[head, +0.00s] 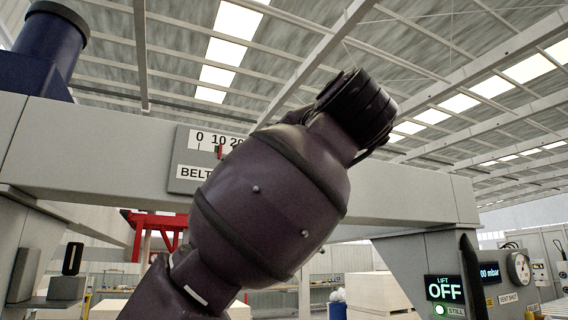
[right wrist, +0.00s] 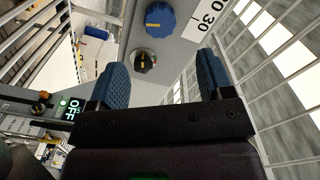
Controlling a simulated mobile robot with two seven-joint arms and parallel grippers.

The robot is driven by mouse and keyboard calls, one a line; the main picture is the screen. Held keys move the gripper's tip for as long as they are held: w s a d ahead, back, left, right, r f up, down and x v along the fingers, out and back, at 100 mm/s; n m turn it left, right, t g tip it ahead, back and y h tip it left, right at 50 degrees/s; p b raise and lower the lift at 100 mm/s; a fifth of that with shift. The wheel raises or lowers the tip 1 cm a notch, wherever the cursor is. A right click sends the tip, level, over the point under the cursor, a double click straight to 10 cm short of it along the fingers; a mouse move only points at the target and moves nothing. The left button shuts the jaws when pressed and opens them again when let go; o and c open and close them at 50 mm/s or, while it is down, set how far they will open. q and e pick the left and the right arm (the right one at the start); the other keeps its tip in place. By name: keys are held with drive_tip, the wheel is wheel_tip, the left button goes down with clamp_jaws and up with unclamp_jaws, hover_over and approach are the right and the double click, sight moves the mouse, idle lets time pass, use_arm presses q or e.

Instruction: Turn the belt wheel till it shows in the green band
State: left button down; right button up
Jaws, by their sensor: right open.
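A belt scale plate (head: 186,172) is on the grey beam in the head view, with the numbers 0, 10 and 20 showing. In the right wrist view a blue wheel (right wrist: 161,20) with an orange mark sits beside the scale strip (right wrist: 212,18). A smaller dark knob (right wrist: 144,61) is below it. I cannot tell which is the belt wheel. My right gripper (right wrist: 160,64) is open and empty, its fingertips apart on either side of the dark knob's place in view.
The grey beam (head: 90,150) crosses behind my arm. At right are a lift display (head: 445,289) reading OFF with a lit green lamp (head: 440,310), and a round gauge (head: 518,268). A red frame (head: 150,222) and pale stacks (head: 378,290) stand farther back.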

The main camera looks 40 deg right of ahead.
use_arm(q)
drive_tip(key=shift+s+a+r+p, duration=0.1)
drive_tip(key=shift+s+r+p, duration=0.4)
drive_tip(key=shift+p, duration=0.6)
drive_tip(key=shift+s+r+p, duration=0.3)
drive_tip(key=shift+r+p, duration=0.4)
drive_tip(key=shift+p, duration=0.4)
use_arm(e)
drive_tip(key=shift+w+d+r+n, duration=0.1)
drive_tip(key=shift+w+d+n, duration=0.5)
drive_tip(key=shift+w, duration=1.15)
drive_tip(key=shift+w+d+n, duration=0.45)
drive_tip(key=shift+w+n, duration=0.3)
drive_tip(key=shift+w, duration=1)
drive_tip(key=shift+w+d+r+n, duration=0.1)
drive_tip(key=shift+w+d+n, duration=0.5)
drive_tip(key=shift+w, duration=1.15)
drive_tip(key=shift+a, duration=0.15)
drive_tip(key=c, duration=0.9)
drive_tip(key=shift+f, duration=0.1)
drive_tip(key=shift+c, duration=0.2)
